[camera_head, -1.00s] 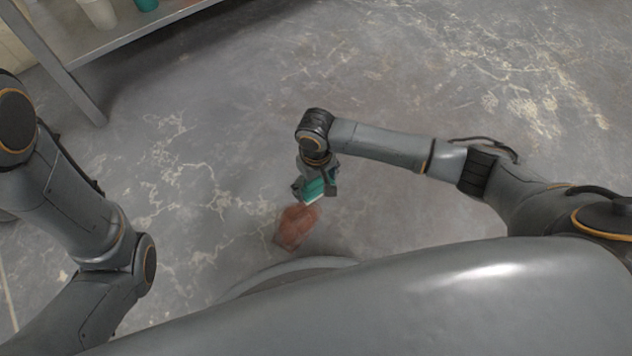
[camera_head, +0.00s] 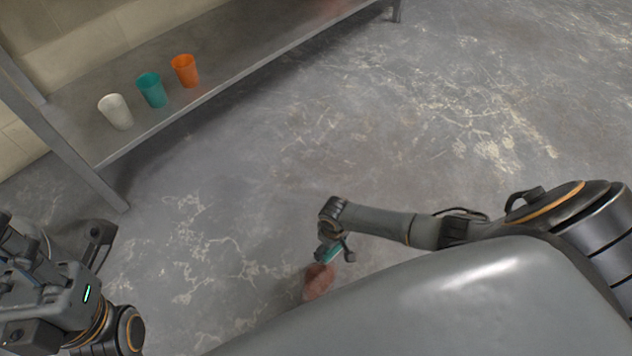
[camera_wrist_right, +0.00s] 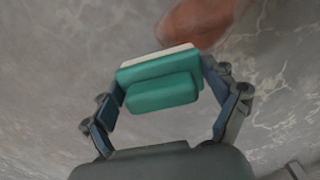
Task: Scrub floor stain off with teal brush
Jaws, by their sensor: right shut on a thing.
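The teal brush (camera_wrist_right: 158,90) has a block body and a pale bristle edge. It also shows small in the head view (camera_head: 328,252). My right gripper (camera_wrist_right: 163,76) is shut on the brush, one finger on each side. A reddish-brown stain (camera_head: 318,281) lies on the floor just below the brush in the head view. Part of the stain also shows in the right wrist view (camera_wrist_right: 195,22), just beyond the bristle edge. I cannot tell whether the bristles touch the floor. My left gripper (camera_head: 62,285) is at the left edge, away from the stain; its fingertips are unclear.
A low metal shelf (camera_head: 215,85) stands at the upper left, with a white cup (camera_head: 116,112), a teal cup (camera_head: 152,90) and an orange cup (camera_head: 185,71) on it. The shelf leg (camera_head: 75,165) reaches the floor. The grey floor (camera_head: 430,130) between is clear.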

